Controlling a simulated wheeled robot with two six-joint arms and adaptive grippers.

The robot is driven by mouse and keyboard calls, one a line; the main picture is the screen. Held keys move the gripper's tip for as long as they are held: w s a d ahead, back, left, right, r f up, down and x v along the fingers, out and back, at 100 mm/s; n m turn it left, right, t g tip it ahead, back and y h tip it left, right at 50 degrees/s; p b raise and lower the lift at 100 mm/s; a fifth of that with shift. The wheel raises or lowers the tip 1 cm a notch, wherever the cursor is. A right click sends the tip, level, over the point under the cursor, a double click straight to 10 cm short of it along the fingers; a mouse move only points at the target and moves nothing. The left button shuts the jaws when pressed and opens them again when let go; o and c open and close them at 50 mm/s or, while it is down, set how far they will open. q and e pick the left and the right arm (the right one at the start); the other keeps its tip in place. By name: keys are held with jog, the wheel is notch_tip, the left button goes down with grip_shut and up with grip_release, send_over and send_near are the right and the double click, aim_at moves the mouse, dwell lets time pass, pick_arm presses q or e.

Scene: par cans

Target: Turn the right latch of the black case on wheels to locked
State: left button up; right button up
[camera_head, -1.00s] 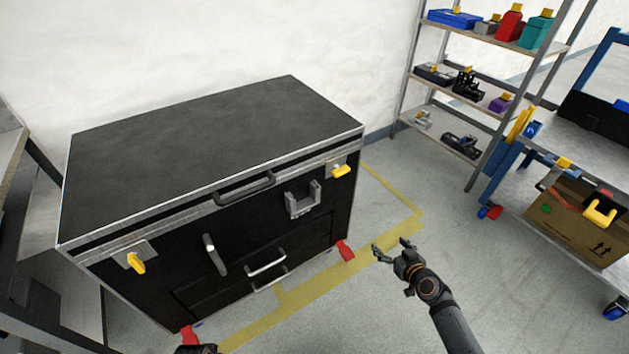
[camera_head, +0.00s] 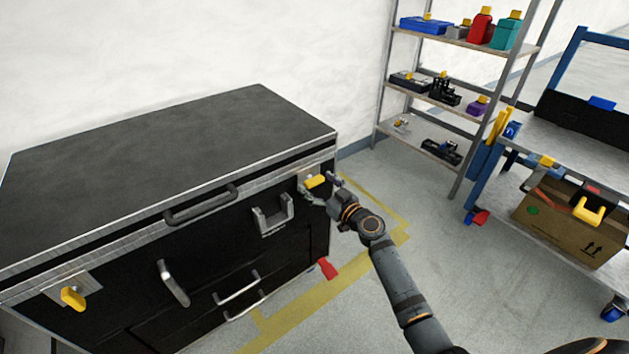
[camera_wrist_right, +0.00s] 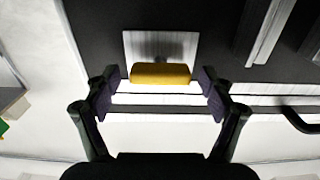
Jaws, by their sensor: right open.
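The black case (camera_head: 130,255) stands at the left, its lid shut. Its right latch (camera_head: 315,181) has a yellow handle on a metal plate near the top right of the front. In the head view this handle lies nearly level, tilted a little. My right gripper (camera_head: 322,188) is at this latch, open. The left latch (camera_head: 73,298) has a yellow handle that hangs at a slant. My left gripper is out of view.
A metal bracket (camera_head: 272,216) and silver handles (camera_head: 237,290) stick out of the case front. A red caster brake (camera_head: 327,268) shows below. A shelf rack (camera_head: 432,95) stands behind, and a blue cart (camera_head: 475,175) stands right. The floor between them is clear.

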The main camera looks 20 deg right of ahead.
jog(key=shift+x, duration=0.75)
jog(key=c, duration=1.2)
jog(key=shift+o, duration=0.2)
